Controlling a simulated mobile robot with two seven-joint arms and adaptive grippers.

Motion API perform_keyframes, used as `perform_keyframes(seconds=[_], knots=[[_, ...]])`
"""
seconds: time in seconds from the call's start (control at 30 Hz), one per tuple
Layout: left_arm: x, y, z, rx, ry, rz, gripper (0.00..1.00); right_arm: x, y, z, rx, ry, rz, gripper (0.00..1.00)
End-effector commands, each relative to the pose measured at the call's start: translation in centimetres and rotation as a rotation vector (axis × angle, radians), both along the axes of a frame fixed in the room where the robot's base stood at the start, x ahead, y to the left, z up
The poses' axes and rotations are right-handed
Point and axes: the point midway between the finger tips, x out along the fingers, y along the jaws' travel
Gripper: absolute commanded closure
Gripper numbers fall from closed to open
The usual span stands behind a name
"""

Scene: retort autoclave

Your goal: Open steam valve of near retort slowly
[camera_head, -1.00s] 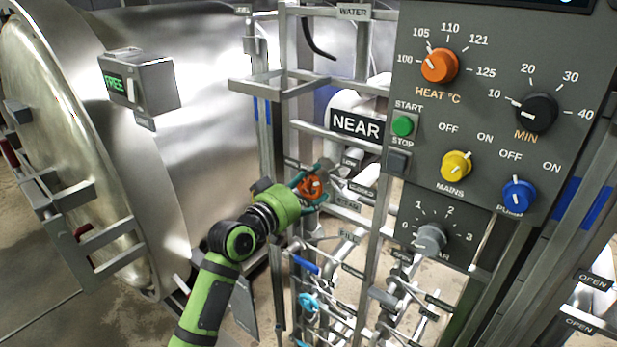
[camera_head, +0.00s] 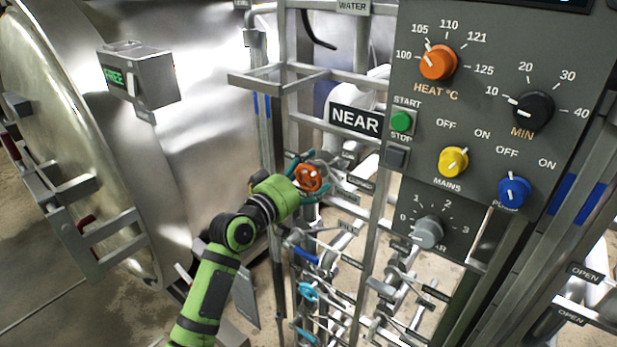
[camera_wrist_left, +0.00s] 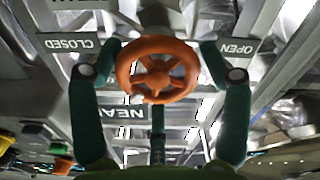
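The orange steam handwheel (camera_head: 308,178) sits on the valve frame below the NEAR sign, left of the control panel. In the left wrist view the handwheel (camera_wrist_left: 157,70) faces me, with its rim and spokes clear. My left gripper (camera_head: 306,176) is at the wheel, its teal fingers spread around it. In the wrist view the left gripper (camera_wrist_left: 158,52) has one fingertip close by each side of the rim; I cannot tell whether they touch it. A third finger shows below the wheel. My right gripper is in neither view.
A control panel (camera_head: 470,120) with knobs stands close on the right. A bracket rail (camera_head: 280,80) sticks out above the wheel. Blue-handled valves and pipes (camera_head: 308,292) crowd below. The retort's round door (camera_head: 60,120) and FREE box (camera_head: 140,75) are at the left.

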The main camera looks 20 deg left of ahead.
Motion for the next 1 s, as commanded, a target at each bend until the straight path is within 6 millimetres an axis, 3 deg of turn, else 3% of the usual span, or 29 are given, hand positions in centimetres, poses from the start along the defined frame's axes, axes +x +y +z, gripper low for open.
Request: perform_keyframes(seconds=[0.47,1.0], knots=[[-0.7,0.2,-0.6,0.003,0.011,-0.002,0.10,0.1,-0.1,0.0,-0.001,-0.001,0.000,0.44],[-10.1,3.6,-0.5,0.005,0.010,-0.002,0.10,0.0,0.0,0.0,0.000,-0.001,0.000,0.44]])
